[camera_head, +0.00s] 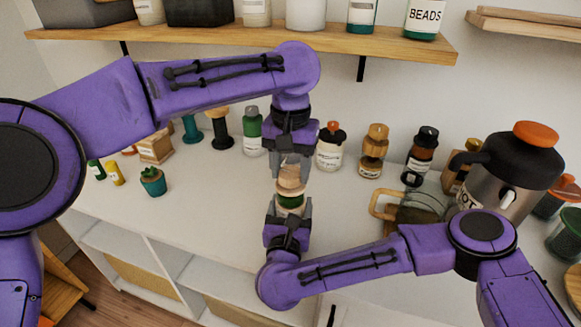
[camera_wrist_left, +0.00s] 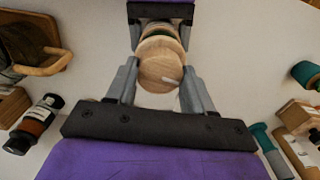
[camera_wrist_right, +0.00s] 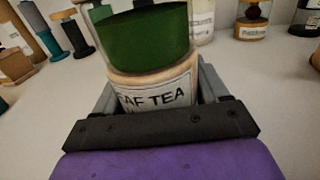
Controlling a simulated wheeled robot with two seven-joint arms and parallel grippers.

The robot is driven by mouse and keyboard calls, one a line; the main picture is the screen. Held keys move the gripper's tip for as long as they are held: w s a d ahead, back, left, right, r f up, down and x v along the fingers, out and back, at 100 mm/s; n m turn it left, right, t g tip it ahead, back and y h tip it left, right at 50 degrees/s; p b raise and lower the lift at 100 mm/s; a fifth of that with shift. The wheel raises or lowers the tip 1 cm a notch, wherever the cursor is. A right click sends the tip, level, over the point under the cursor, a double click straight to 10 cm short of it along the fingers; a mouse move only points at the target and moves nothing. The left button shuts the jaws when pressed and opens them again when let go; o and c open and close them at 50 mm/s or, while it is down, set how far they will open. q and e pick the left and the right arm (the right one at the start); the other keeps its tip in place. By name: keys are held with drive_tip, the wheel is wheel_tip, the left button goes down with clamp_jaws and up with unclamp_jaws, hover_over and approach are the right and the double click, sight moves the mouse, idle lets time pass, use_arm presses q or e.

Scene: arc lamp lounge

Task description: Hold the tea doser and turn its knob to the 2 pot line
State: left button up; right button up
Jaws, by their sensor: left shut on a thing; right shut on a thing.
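The tea doser (camera_head: 290,200) stands upright with a pale wooden top and a green band. My left gripper (camera_head: 292,172) comes down from above and is shut on its wooden knob. In the left wrist view the round knob (camera_wrist_left: 160,62) sits between the fingers, with a short pale mark on its face toward the lower right. My right gripper (camera_head: 289,212) is shut around the lower body from the near side. In the right wrist view the doser's label (camera_wrist_right: 158,95) reads "AF TEA", below the green part (camera_wrist_right: 145,35). No 2 pot line is legible.
Several bottles and jars, including a green bottle (camera_head: 252,135) and an orange-topped jar (camera_head: 330,150), stand behind the doser. A glass mug (camera_head: 412,212) and a large steel pot (camera_head: 505,185) are at right. A small plant (camera_head: 153,182) stands left. A shelf (camera_head: 240,38) hangs above.

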sight(290, 172)
use_arm(q)
drive_tip(key=m, duration=0.8)
drive_tip(key=shift+m, duration=0.3)
drive_tip(key=m, duration=0.4)
drive_tip(key=shift+m, duration=1.8)
drive_tip(key=o, duration=1)
drive_tip(key=shift+o, duration=0.2)
drive_tip(key=shift+r, duration=0.1)
wheel_tip(290, 172, up, 12)
